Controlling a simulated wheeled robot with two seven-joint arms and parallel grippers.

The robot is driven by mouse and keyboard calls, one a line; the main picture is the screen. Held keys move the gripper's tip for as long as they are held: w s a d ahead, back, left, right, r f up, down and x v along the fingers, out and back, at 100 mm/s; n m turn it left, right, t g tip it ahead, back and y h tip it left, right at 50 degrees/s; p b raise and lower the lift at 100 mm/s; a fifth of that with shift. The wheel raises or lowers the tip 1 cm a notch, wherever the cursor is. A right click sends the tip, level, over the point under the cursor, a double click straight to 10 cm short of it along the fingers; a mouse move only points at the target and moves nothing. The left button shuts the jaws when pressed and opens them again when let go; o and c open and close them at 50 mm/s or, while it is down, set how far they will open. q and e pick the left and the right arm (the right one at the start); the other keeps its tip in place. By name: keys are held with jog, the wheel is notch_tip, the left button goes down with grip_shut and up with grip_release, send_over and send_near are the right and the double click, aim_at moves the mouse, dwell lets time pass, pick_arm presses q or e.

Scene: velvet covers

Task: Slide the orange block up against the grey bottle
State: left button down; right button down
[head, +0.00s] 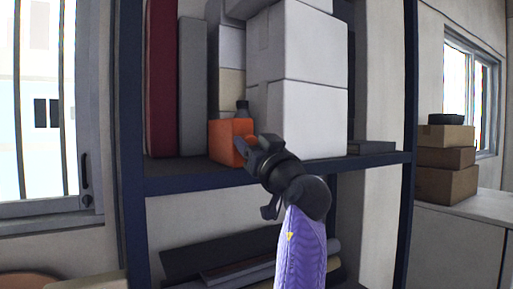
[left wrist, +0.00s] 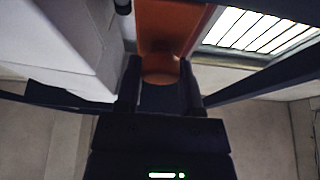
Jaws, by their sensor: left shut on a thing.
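The orange block (head: 224,143) stands on the dark shelf near its front edge. It also shows in the left wrist view (left wrist: 166,22), at the top middle. The grey bottle (head: 242,110) is dark and stands behind the block; its lower part is hidden by the block, and I cannot tell whether they touch. A dark round end at the top of the left wrist view may be the bottle. My left gripper (head: 256,148) is at the block's right front side, shut on an orange part of it between the fingers (left wrist: 161,78). My right gripper is out of view.
White boxes (head: 302,118) stack close on the right of the block. A grey binder (head: 193,90) and a dark red one (head: 161,80) stand on the left. The shelf board (head: 185,181) has dark posts on both sides. A flat dark item (head: 371,147) lies at right.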

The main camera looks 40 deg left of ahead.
pick_arm(q)
jog(key=shift+c, duration=1.2)
grip_release()
jog(key=b+v, duration=0.5)
jog(key=v, duration=0.5)
jog(key=shift+s, duration=0.1)
